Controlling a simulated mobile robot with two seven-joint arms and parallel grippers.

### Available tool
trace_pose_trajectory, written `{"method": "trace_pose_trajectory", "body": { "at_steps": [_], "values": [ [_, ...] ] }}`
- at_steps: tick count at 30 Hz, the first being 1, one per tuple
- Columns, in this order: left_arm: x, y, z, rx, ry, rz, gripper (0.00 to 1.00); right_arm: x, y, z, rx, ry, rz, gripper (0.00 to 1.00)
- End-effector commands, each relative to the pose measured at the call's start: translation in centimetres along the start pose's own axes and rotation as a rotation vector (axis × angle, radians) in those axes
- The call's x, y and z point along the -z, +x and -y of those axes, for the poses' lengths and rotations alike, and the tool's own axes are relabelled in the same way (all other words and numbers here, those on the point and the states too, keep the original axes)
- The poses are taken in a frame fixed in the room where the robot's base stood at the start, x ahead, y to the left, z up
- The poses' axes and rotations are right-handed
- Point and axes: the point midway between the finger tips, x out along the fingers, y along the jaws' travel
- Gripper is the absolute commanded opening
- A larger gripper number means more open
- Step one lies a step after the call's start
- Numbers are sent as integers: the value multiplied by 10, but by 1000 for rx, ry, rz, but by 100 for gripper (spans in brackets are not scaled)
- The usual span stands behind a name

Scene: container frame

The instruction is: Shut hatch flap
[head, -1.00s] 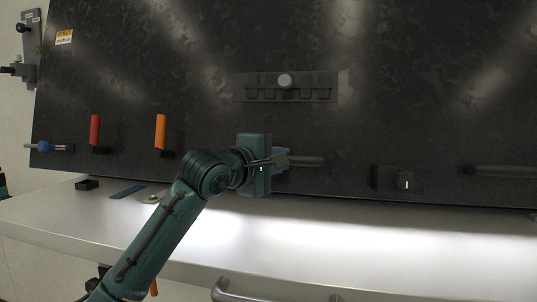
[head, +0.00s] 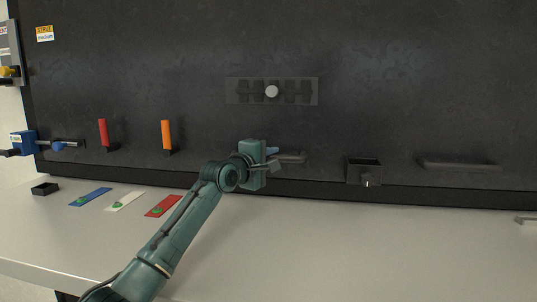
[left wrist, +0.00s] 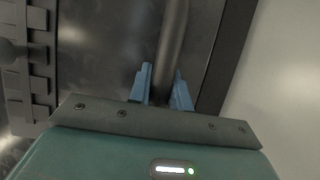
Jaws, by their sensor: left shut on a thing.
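The hatch flap (head: 400,60) is the large dark panel that fills most of the head view. It stands close to upright, its lower edge near the back of the worktop; I cannot tell whether it is fully closed. My left gripper (head: 273,160) is at its lower middle, shut on a dark bar handle (head: 293,158). In the left wrist view, the blue fingers (left wrist: 162,88) sit on both sides of the handle (left wrist: 173,40). The part of the handle between the fingers is partly hidden. My right gripper is not in view.
A pale worktop (head: 330,250) runs below the flap. Blue (head: 90,197), white (head: 124,201) and red (head: 163,206) cards lie on it at left. The panel bears red (head: 103,132) and orange (head: 166,135) grips, a round knob (head: 272,91) and a small black box (head: 363,170).

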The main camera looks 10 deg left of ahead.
Motion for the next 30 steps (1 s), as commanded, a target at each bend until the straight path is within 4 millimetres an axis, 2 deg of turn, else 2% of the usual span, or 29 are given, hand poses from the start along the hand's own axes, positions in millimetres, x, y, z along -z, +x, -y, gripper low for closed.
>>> {"method": "trace_pose_trajectory", "body": {
  "at_steps": [1, 5, 6, 13, 23, 30],
  "values": [
    [3, -1, -11, -22, 3, -7, 0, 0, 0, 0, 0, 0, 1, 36],
    [4, -2, -11, -22, 3, -7, 0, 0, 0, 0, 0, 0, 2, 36],
    [4, -2, -11, -22, 3, -8, 21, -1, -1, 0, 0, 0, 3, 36],
    [3, -1, -8, -17, 2, -6, 40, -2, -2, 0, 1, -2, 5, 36],
    [2, -3, -5, -11, 1, -3, 41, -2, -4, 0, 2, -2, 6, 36],
    [2, -26, -6, -11, 1, -4, 41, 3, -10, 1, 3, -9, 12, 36]
  ]
}}
